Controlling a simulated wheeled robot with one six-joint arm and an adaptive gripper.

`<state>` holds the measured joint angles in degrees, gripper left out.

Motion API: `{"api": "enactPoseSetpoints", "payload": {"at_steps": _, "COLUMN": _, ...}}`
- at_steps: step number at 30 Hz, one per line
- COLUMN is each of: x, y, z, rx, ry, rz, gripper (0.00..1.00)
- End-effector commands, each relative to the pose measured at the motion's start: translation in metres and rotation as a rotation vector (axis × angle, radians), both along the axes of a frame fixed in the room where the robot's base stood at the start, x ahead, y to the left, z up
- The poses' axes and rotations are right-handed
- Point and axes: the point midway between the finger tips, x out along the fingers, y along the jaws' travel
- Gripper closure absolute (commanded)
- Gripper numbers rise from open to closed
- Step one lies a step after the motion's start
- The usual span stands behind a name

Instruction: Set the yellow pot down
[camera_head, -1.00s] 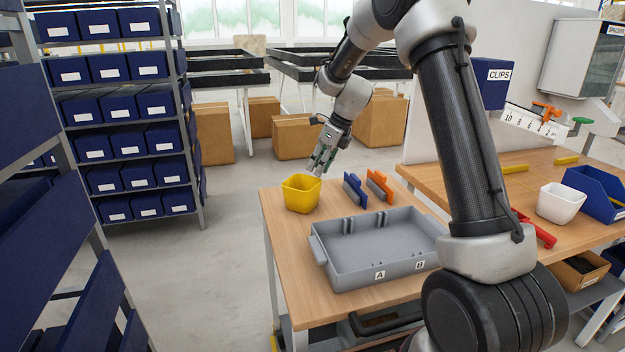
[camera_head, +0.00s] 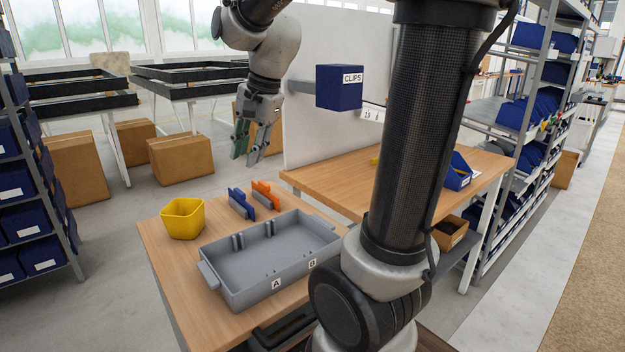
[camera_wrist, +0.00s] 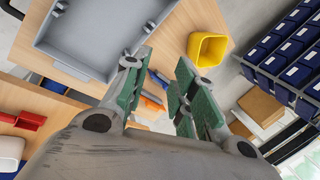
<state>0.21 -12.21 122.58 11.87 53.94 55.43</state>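The yellow pot (camera_head: 183,219) stands upright on the left part of the wooden table (camera_head: 164,262), near its far left corner. It also shows in the wrist view (camera_wrist: 207,49), apart from my fingers. My gripper (camera_head: 247,155) is raised above and behind the table, to the right of the pot. In the wrist view its green-padded fingers (camera_wrist: 163,92) stand apart with nothing between them but the view of the table and tools beyond. My gripper is open and empty.
A grey tray (camera_head: 213,280) marked A and B lies right of the pot. A blue tool (camera_head: 241,203) and an orange tool (camera_head: 266,194) stand behind the tray. A second wooden bench (camera_head: 330,187) and a white partition (camera_head: 330,130) are to the right.

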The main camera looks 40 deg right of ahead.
Motion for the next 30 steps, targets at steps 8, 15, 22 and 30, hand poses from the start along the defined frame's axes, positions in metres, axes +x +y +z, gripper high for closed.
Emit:
{"api": "enactPoseSetpoints", "payload": {"at_steps": 8, "x": -0.127, "y": -0.026, "z": -0.004, "rx": -0.326, "ry": -0.141, "rz": 0.657, "gripper": 0.73}}
{"api": "enactPoseSetpoints", "payload": {"at_steps": 15, "x": -0.173, "y": -0.038, "z": -0.020, "rx": -0.478, "ry": -0.171, "rz": 0.952, "gripper": 0.73}}
{"api": "enactPoseSetpoints", "payload": {"at_steps": 22, "x": -0.177, "y": -0.039, "z": -0.022, "rx": -0.495, "ry": -0.171, "rz": 0.986, "gripper": 0.73}}
{"api": "enactPoseSetpoints", "payload": {"at_steps": 30, "x": -0.177, "y": -0.039, "z": -0.021, "rx": -0.494, "ry": -0.172, "rz": 0.983, "gripper": 0.73}}
